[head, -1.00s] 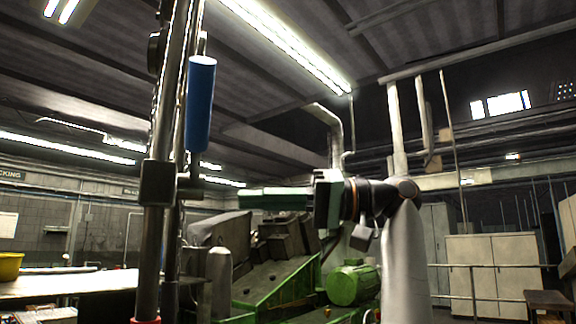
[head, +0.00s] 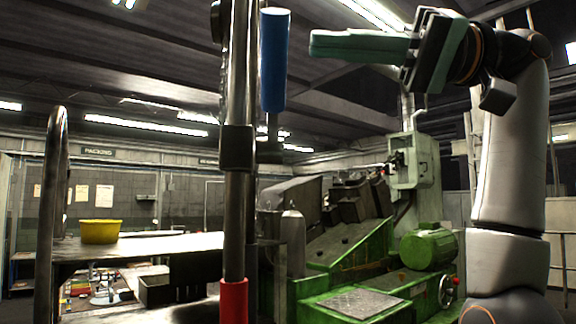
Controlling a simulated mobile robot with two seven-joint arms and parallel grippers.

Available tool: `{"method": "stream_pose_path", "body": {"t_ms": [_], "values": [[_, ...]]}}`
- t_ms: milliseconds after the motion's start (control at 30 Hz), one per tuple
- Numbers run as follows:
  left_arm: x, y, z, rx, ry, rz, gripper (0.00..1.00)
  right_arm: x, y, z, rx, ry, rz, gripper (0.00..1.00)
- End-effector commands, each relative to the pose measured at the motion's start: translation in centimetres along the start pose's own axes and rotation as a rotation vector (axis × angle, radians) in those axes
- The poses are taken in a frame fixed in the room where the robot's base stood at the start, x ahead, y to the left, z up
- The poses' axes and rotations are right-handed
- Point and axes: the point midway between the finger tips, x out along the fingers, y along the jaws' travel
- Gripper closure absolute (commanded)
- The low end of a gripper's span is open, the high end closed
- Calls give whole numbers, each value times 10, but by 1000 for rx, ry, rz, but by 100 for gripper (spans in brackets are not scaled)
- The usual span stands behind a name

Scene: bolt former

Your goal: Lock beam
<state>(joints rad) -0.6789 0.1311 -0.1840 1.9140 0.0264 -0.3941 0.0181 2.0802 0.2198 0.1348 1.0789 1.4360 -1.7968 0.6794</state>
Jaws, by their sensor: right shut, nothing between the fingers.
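A vertical metal pole (head: 239,110) stands left of the picture's middle, with a dark clamp collar (head: 237,148) around it and a red sleeve (head: 234,301) low down. A blue cylindrical handle (head: 274,60) stands upright just right of the pole, on a dark bracket beside the collar. I cannot tell which part is the beam. My right gripper (head: 322,44) is at the upper right, its dark green fingers shut and empty, pointing left. The fingertips are close to the right of the blue handle's upper part in the picture, with a small visible gap. My left gripper is out of view.
A green machine (head: 352,245) with a green motor (head: 429,249) stands behind on the right. A yellow bowl (head: 99,231) sits on a table (head: 150,246) at the left. A curved metal rail (head: 54,200) rises at the far left.

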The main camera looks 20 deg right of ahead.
Motion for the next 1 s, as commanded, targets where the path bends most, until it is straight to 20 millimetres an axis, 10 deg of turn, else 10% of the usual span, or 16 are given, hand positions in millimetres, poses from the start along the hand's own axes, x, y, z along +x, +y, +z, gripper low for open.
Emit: {"method": "stream_pose_path", "body": {"t_ms": [467, 1000], "values": [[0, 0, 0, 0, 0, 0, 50, 59, 0, 0, 0, -1, -1, 100], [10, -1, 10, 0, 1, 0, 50, 58, -1, 69, -1, -1, -2, 100]]}}
